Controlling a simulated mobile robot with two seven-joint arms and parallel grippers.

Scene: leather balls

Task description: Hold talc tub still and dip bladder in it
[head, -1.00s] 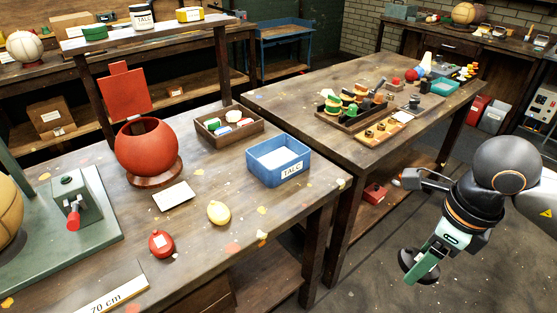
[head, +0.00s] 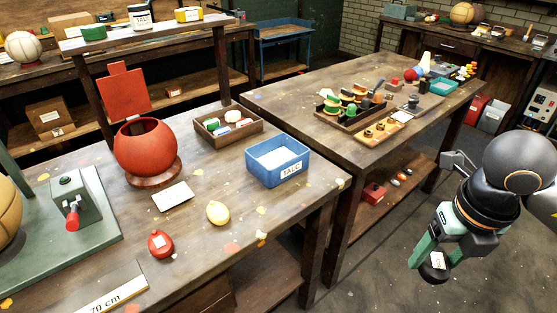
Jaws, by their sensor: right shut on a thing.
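The talc tub (head: 278,163) is a blue open box with a TALC label and white powder inside. It stands near the right edge of the near workbench. My right gripper (head: 431,262) is at the lower right, beyond the bench and above the floor, well apart from the tub. Its green fingers are shut on a dark round thing (head: 437,272) with a pale patch; I cannot tell whether this is the bladder. My left gripper is out of view.
A red open-topped ball shell (head: 146,150) stands on a ring left of the tub. A wooden tray (head: 229,130) lies behind the tub. A second bench (head: 300,115) with tools stands to the right, across a narrow gap. Bench space before the tub is mostly clear.

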